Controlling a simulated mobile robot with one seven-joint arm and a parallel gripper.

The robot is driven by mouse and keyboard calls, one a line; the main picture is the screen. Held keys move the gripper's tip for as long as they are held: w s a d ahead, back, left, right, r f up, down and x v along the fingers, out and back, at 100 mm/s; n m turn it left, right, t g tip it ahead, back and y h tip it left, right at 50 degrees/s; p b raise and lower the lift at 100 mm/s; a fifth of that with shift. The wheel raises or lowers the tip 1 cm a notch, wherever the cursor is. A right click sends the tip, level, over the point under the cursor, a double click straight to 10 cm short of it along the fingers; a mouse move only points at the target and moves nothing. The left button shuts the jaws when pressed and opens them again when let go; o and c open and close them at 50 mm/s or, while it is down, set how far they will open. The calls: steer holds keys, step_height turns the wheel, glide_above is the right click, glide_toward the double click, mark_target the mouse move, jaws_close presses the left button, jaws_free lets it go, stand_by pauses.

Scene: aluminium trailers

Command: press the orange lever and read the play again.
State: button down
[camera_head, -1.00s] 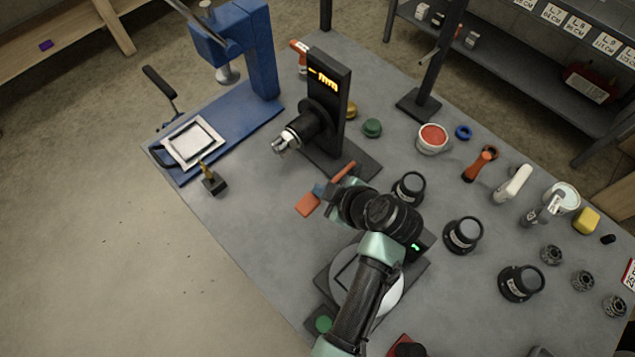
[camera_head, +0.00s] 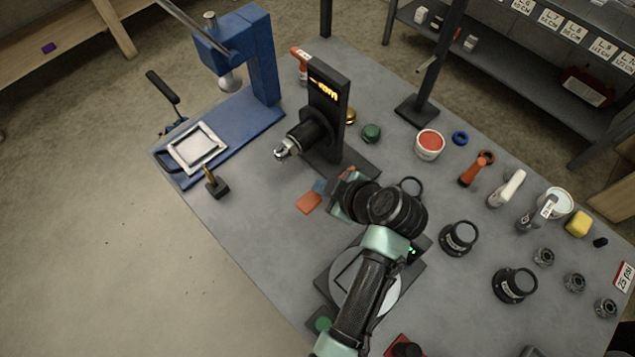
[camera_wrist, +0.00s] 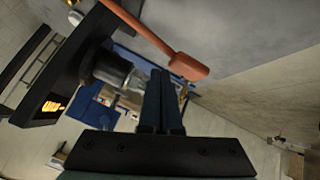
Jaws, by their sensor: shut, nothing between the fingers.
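The orange lever (camera_wrist: 188,66) runs diagonally across the top of the wrist view and ends in a flat paddle. In the head view its paddle (camera_head: 308,203) shows in front of the black gauge stand (camera_head: 325,120), with the rest mostly hidden by my arm. My gripper (camera_wrist: 162,75) is shut and empty; its fingertips appear close beside the paddle, but I cannot tell whether they touch. In the head view my gripper (camera_head: 321,187) is partly hidden. The stand's lit amber display (camera_head: 323,88) also shows in the wrist view (camera_wrist: 54,104); its characters are too small to read.
A metal-tipped spindle (camera_head: 283,152) sticks out from the stand. A blue press (camera_head: 250,60) stands at the back left. Black ring-topped weights (camera_head: 458,238), a red-topped tub (camera_head: 429,144) and hand tools lie to the right. The table's front-left strip is mostly clear.

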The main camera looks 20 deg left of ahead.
steer(key=shift+w+d+r, duration=0.1)
steer(key=shift+w+r, duration=0.05)
steer(key=shift+r, duration=0.15)
steer(key=r+p, duration=0.2)
steer(key=r, duration=0.1)
steer(key=w+r+p, duration=0.1)
steer(key=shift+d+r, duration=0.2)
steer(key=shift+r, duration=0.15)
stand_by(0.8)
